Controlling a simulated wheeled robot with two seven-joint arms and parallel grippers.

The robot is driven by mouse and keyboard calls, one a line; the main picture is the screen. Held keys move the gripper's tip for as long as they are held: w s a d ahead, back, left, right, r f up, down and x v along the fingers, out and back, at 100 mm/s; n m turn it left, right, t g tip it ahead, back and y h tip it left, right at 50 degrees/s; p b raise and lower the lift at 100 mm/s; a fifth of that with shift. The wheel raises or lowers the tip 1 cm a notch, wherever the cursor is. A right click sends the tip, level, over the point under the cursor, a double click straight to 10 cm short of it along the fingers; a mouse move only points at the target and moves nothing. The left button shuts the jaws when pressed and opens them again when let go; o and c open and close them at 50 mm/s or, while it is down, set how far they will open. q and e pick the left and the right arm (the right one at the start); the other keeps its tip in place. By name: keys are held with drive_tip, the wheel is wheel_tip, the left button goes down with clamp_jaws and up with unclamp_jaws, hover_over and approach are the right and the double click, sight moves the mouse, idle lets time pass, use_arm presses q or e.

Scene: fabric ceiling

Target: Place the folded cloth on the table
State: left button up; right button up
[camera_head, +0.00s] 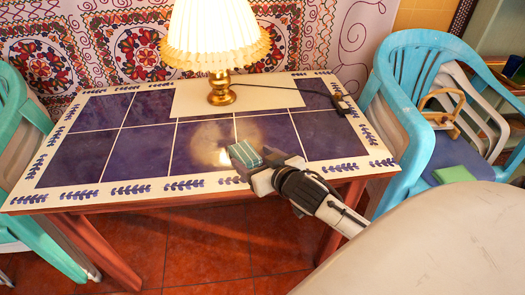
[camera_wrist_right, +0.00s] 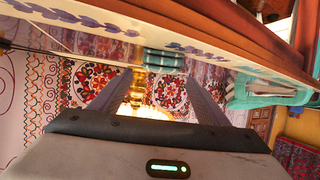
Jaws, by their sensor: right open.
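The folded cloth (camera_head: 244,154), teal with pale stripes, lies on the blue-tiled table (camera_head: 130,182) near its front edge, right of centre. My right gripper (camera_head: 262,164) is at the front edge, right up against the cloth in the head view and partly hiding it. In the right wrist view, which is upside down, the cloth (camera_wrist_right: 163,62) sits on the tabletop between the tips of the two spread fingers (camera_wrist_right: 160,80). The gripper is open; I cannot tell whether a finger touches the cloth. My left gripper is out of view.
A lit lamp (camera_head: 220,93) with a brass base stands at the back of the table on a pale sheet (camera_head: 270,102). Its dark cord (camera_head: 285,86) runs right. Blue plastic chairs flank the table, the right one (camera_head: 410,120) close. The left tabletop is clear.

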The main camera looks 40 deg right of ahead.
drive_tip(key=v, duration=0.5)
drive_tip(key=shift+s+r, duration=0.1)
drive_tip(key=shift+s, duration=0.3)
drive_tip(key=shift+a, duration=0.1)
